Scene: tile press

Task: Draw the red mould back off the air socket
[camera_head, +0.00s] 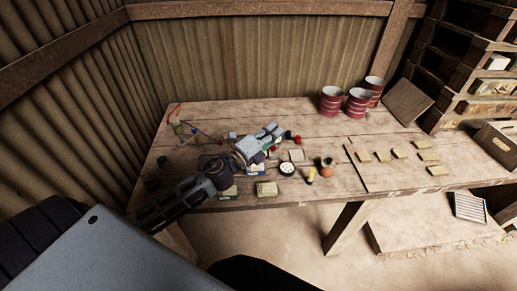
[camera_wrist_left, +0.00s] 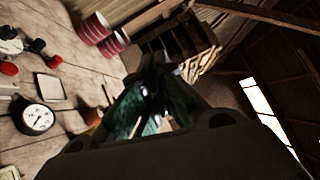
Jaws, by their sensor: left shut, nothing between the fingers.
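My left gripper (camera_head: 272,131) reaches over the back middle of the workbench. Its fingers are shut with nothing between them; they also show in the left wrist view (camera_wrist_left: 150,100), pointing away from the bench items. Small red-and-black parts (camera_head: 297,139) lie just right of and below the fingertips in the head view. In the left wrist view red ends (camera_wrist_left: 8,68) show at the left edge, apart from the fingers. I cannot tell which red part is the mould. The air socket cannot be made out. My right gripper is not in view.
A round white-faced gauge (camera_head: 287,169) and a pale square plate (camera_head: 296,155) lie on the workbench (camera_head: 330,142) near the gripper. Red drums (camera_head: 358,101) stand at the back right. Several tan tiles (camera_head: 398,153) lie on the right. A wooden rack (camera_head: 470,80) stands beyond.

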